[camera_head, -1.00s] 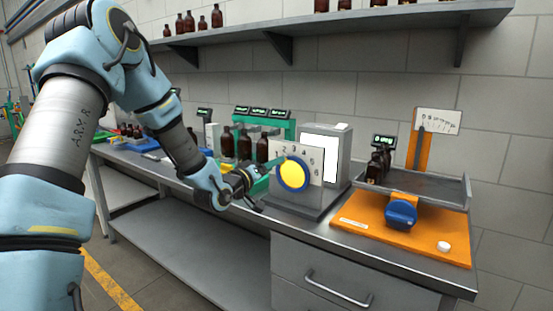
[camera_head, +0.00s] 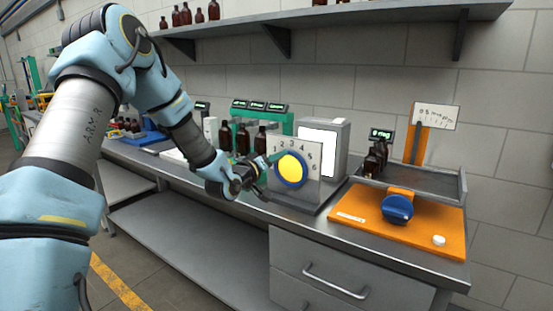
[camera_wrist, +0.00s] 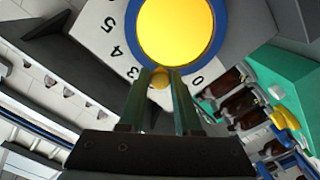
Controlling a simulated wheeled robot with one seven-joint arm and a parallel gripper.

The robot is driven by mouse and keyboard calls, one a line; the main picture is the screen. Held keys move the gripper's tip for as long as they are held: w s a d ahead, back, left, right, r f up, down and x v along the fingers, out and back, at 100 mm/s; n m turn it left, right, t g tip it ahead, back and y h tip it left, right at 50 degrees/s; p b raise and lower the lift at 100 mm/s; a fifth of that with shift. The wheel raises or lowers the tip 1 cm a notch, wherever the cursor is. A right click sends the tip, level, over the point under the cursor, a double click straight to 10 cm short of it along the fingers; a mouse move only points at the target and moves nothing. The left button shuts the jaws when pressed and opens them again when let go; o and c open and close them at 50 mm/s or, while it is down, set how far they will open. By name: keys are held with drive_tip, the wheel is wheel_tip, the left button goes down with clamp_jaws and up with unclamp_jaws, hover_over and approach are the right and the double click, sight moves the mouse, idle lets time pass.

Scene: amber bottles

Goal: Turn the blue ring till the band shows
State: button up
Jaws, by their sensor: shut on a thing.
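The blue ring (camera_head: 303,181) surrounds a plain yellow disc (camera_head: 290,168) on an upright pale plate marked with numbers, standing on the bench. In the wrist view the ring (camera_wrist: 222,45) and yellow disc fill the top middle, partly cut off by the frame. My gripper (camera_head: 268,160) is at the ring's left edge in the head view. No separate band stands out on the disc.
A grey-white box (camera_head: 322,140) with a white screen stands behind the plate. Several amber bottles (camera_head: 242,138) stand left of it. An orange board (camera_head: 428,233) with a blue knob (camera_head: 397,208) and white cap (camera_head: 439,240) lies to the right. A shelf (camera_head: 330,25) is above.

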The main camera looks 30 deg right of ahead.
clamp_jaws()
drive_tip(key=m+b, duration=0.1)
drive_tip(key=b, duration=0.1)
drive_tip(key=s+m+b, duration=0.1)
drive_tip(key=b, duration=0.2)
drive_tip(key=d+m+b, duration=0.1)
drive_tip(key=m+b, duration=0.1)
drive_tip(key=shift+s+b, duration=0.35)
drive_tip(key=shift+s+r+m+b, duration=0.15)
drive_tip(key=shift+r+m+b, duration=0.1)
drive_tip(key=shift+m+b, duration=0.25)
drive_tip(key=o, duration=0.7)
unclamp_jaws()
